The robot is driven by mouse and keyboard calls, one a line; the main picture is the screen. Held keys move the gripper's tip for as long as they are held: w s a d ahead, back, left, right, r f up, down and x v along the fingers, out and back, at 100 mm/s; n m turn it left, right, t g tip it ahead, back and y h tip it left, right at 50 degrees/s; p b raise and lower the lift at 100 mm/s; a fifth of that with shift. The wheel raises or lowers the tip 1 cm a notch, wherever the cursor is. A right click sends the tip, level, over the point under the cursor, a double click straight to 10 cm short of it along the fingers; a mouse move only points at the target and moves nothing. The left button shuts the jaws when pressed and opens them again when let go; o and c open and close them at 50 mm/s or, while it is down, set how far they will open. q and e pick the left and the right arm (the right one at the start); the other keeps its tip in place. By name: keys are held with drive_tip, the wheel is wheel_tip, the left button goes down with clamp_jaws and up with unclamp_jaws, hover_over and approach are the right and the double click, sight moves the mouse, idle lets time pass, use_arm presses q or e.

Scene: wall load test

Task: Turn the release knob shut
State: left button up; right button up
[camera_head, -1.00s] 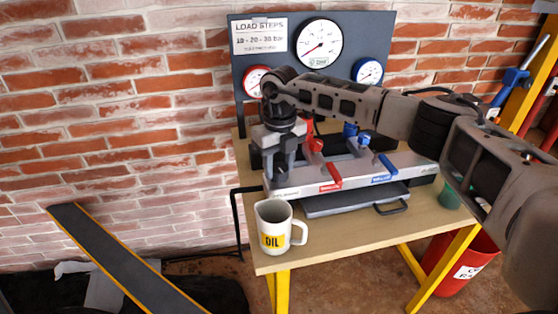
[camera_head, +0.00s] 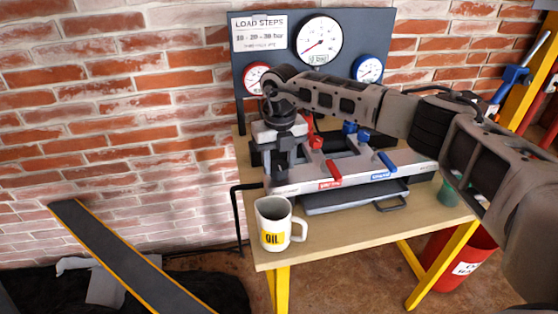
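The grey pump unit (camera_head: 410,160) stands on the workbench with a red lever (camera_head: 335,172) and a blue lever (camera_head: 387,161) on its front. My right arm reaches in from the right. Its gripper (camera_head: 281,172) points down over the unit's left end, close to the front edge. No release knob shows clearly; the gripper covers that end, where small lettering is too fine to read. The fingers are dark and blurred together, so I cannot tell whether they are open or shut on something. My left gripper is not in view.
A white OIL mug (camera_head: 272,222) stands at the bench's front left, close below the gripper. A gauge panel (camera_head: 258,88) with a large gauge (camera_head: 319,40) rises behind. A red bucket (camera_head: 458,258) is below right.

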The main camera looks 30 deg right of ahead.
sight(280, 165)
drive_tip(key=o, duration=0.3)
wheel_tip(280, 165, up, 16)
drive_tip(key=b, duration=0.1)
idle(0.4)
drive_tip(key=shift+s+d, duration=0.1)
idle(0.3)
